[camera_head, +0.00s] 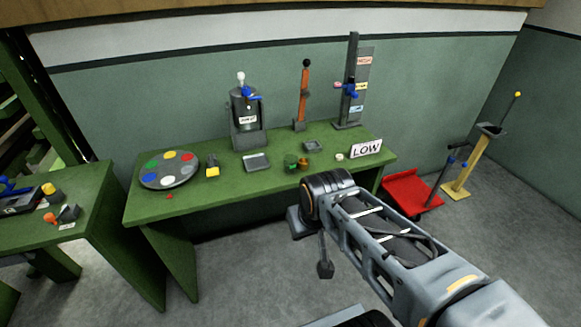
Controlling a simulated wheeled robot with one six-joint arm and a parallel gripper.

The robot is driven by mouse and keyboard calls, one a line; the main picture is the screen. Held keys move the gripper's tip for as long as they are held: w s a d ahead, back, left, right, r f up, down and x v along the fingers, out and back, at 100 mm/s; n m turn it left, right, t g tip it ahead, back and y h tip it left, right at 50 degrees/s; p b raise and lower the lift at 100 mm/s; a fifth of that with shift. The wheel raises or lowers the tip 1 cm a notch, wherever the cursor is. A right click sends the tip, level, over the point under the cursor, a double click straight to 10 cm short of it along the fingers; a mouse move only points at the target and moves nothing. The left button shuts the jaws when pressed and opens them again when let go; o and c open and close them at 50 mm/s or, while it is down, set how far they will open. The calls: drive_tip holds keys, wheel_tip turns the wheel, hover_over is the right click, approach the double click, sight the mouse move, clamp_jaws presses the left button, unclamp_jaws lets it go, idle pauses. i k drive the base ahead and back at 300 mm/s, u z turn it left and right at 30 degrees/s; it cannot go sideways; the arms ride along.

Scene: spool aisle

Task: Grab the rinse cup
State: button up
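A small dark green cup-like thing (291,160) stands on the green table (230,190), right of the middle. A smaller orange-brown cup-like thing (304,164) is right beside it. I cannot tell for sure which of these is the rinse cup, as no label is readable on them. My arm reaches in from the lower right, and my gripper (324,268) hangs low in front of the table, apart from both things. Its fingers are too small and dark to tell whether they are open or shut.
A paint palette (170,170), a grey dispenser (246,117), an orange lever (304,92), a slider post (352,85) and a LOW sign (367,148) stand on the table. A red platform (407,193) is on the floor at right. Another green table (75,210) stands left.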

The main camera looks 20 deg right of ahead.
sight(291, 164)
drive_tip(key=z, duration=1.4)
drive_tip(key=i, duration=1.2)
drive_tip(key=u, duration=3.8)
